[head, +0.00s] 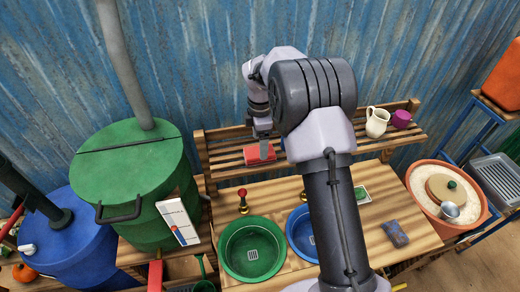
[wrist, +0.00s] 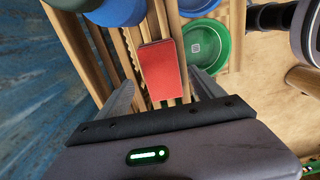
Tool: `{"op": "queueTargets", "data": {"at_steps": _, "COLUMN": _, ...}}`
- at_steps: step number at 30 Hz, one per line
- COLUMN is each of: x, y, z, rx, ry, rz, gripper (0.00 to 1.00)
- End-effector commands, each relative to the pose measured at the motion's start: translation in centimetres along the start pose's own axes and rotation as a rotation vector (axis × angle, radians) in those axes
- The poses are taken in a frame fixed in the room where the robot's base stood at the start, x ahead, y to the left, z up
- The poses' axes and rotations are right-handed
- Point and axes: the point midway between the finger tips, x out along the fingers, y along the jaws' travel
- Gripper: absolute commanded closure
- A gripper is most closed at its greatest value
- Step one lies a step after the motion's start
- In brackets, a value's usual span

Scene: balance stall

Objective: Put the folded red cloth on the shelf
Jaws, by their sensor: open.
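The folded red cloth (head: 258,153) lies flat on the slatted wooden shelf (head: 348,142) behind the counter, toward the shelf's left part. In the wrist view the red cloth (wrist: 161,70) is a red block shape resting on the slats (wrist: 104,42). My gripper (head: 264,132) is just above the cloth in the head view. In the wrist view my gripper (wrist: 163,92) has its two fingers spread apart, one on each side of the cloth. The fingers look empty, with gaps between them and the cloth.
A cream pitcher (head: 377,122) and a purple mug (head: 401,118) stand at the shelf's right end. A green basin (head: 253,248) and a blue basin (head: 302,233) sit on the counter in front. A large green barrel (head: 135,180) stands left of the shelf.

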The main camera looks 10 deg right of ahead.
Motion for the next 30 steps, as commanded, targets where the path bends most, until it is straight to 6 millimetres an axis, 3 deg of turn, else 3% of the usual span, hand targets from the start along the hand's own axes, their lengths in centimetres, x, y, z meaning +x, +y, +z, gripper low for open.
{"op": "queueTargets", "data": {"at_steps": 3, "x": -3.6, "y": 0.1, "z": 0.0, "rx": 0.0, "ry": 0.0, "rz": 0.003, "gripper": 0.23}}
{"op": "queueTargets", "data": {"at_steps": 10, "x": -7.6, "y": 0.0, "z": 0.0, "rx": 0.003, "ry": 0.0, "rz": 0.002, "gripper": 0.23}}
{"op": "queueTargets", "data": {"at_steps": 14, "x": -11.6, "y": -2.0, "z": -0.4, "rx": 0.148, "ry": 0.018, "rz": 0.044, "gripper": 0.23}}
{"op": "queueTargets", "data": {"at_steps": 17, "x": -17.4, "y": -6.9, "z": -1.1, "rx": 0.455, "ry": 0.075, "rz": 0.117, "gripper": 0.23}}
{"op": "queueTargets", "data": {"at_steps": 18, "x": -19.6, "y": -9.7, "z": -1.5, "rx": 0.606, "ry": 0.112, "rz": 0.146, "gripper": 0.23}}
{"op": "queueTargets", "data": {"at_steps": 20, "x": -22.0, "y": -14.1, "z": -2.0, "rx": 0.839, "ry": 0.178, "rz": 0.185, "gripper": 0.23}}
{"op": "queueTargets", "data": {"at_steps": 21, "x": -23.1, "y": -17.3, "z": -2.4, "rx": 0.998, "ry": 0.23, "rz": 0.204, "gripper": 0.23}}
{"op": "queueTargets", "data": {"at_steps": 25, "x": -23.6, "y": -26.5, "z": -3.4, "rx": 1.467, "ry": 0.416, "rz": 0.223, "gripper": 0.23}}
{"op": "queueTargets", "data": {"at_steps": 27, "x": -22.6, "y": -29.9, "z": -3.7, "rx": 1.654, "ry": 0.503, "rz": 0.211, "gripper": 0.23}}
{"op": "queueTargets", "data": {"at_steps": 30, "x": -21.2, "y": -32.6, "z": -4.0, "rx": 1.824, "ry": 0.584, "rz": 0.186, "gripper": 0.23}}
